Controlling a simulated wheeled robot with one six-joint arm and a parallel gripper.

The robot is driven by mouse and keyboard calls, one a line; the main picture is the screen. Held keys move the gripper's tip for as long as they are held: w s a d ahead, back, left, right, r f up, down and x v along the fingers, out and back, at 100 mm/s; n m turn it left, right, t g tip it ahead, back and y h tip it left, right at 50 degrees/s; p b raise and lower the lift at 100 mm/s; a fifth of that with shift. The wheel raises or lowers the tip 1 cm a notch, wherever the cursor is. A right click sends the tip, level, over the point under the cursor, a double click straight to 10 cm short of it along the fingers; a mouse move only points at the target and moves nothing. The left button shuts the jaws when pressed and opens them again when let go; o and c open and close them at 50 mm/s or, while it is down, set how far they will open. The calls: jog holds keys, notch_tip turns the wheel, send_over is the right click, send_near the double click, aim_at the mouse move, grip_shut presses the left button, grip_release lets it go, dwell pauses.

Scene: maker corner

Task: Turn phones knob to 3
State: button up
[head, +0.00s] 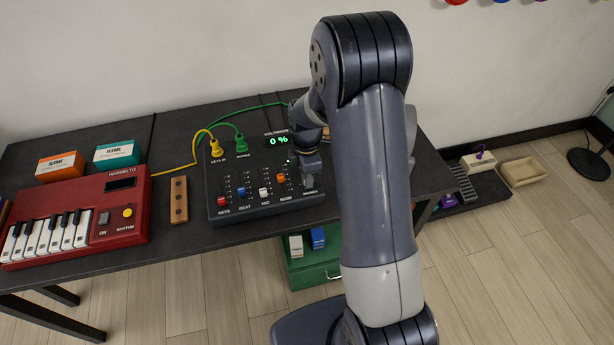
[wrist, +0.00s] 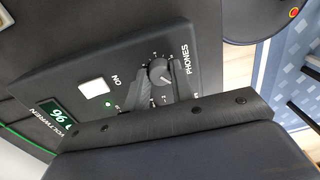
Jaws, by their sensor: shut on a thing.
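The phones knob (wrist: 160,73) is a small dark round knob with a light pointer mark, beside the label PHONES in the wrist view. My gripper (wrist: 163,84) has its two dark fingers on either side of the knob and is shut on it. Small numbers ring the knob, partly hidden by the fingers; I cannot read which one the pointer faces. In the head view my gripper (head: 311,170) is at the right end of the black mixer (head: 268,208), and the knob is hidden behind it.
The mixer has coloured sliders, a lit display (head: 279,141) and yellow and green plugs (head: 216,149). A white button (wrist: 91,90) and green light are near my fingers. Left are a wooden block (head: 179,200) and a red keyboard (head: 124,225). The table edge is close in front.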

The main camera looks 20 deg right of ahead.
jog(key=m+b, duration=0.1)
jog(key=m, duration=0.2)
jog(key=shift+m, duration=0.4)
jog(key=m+b, duration=0.1)
jog(key=m, duration=0.2)
jog(key=shift+m, duration=0.3)
jog(key=m, duration=0.5)
jog(key=shift+m+b, duration=0.4)
jog(key=shift+m, duration=0.3)
jog(key=o, duration=1)
jog(key=shift+r, duration=0.1)
